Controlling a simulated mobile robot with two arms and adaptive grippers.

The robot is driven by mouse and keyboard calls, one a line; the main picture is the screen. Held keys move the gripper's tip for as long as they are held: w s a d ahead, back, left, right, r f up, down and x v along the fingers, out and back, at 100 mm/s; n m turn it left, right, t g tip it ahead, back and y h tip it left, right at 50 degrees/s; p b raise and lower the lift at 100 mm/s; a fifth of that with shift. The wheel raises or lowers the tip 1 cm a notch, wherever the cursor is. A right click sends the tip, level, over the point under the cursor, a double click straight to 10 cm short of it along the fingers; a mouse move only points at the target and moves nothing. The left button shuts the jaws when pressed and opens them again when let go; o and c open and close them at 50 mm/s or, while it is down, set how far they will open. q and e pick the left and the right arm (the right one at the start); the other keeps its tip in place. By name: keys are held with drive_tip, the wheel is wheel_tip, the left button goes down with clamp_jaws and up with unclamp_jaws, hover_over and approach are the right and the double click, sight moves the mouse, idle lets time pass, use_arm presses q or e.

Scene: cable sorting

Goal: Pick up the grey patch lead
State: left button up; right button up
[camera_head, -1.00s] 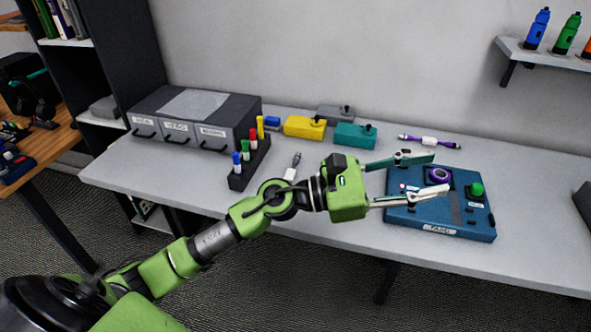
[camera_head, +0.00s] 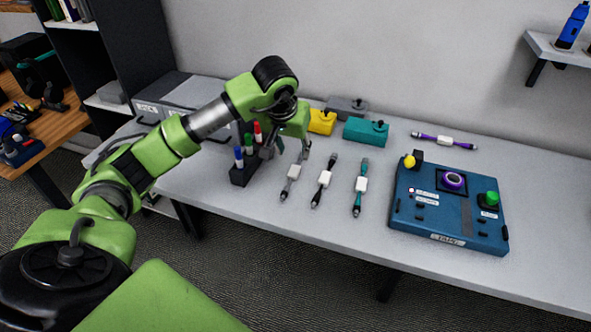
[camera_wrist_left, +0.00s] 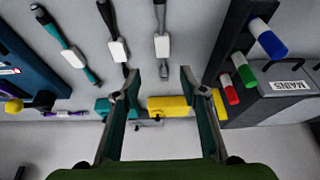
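The grey patch lead (camera_head: 291,178) lies on the grey table, the leftmost of three leads in a row, with a white block in its middle. In the wrist view the grey lead (camera_wrist_left: 162,46) lies just beyond the fingertips, lined up with the gap between them. My left gripper (camera_head: 287,152) hangs over the table by the lead's far end. In the wrist view its two fingers (camera_wrist_left: 159,74) are apart with nothing between them. My right gripper is not in view.
A black lead (camera_head: 325,180) and a teal lead (camera_head: 361,184) lie to the right. A marker rack (camera_head: 240,176) stands close on the left. Yellow (camera_head: 321,122) and teal (camera_head: 365,132) boxes stand behind. A blue panel (camera_head: 438,220) and purple lead (camera_head: 446,141) are farther right.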

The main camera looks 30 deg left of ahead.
use_arm(q)
hover_over(295, 169)
drive_tip(key=s+d, duration=0.1)
drive_tip(key=s, duration=0.1)
wheel_tip(295, 169, down, 4)
drive_tip(key=shift+w+f+p, duration=0.1)
drive_tip(key=shift+f+p, duration=0.15)
drive_tip(key=shift+p, duration=0.05)
drive_tip(key=p+x, duration=0.1)
drive_tip(key=x, duration=0.1)
drive_tip(key=s+x, duration=0.1)
drive_tip(key=x, duration=0.1)
drive_tip(key=shift+w+a+f+p, duration=0.15)
drive_tip(key=shift+a+f+p, duration=0.05)
drive_tip(key=shift+f+p, duration=0.2)
drive_tip(key=shift+w+f, duration=0.2)
drive_tip(key=shift+f, duration=0.15)
clamp_jaws()
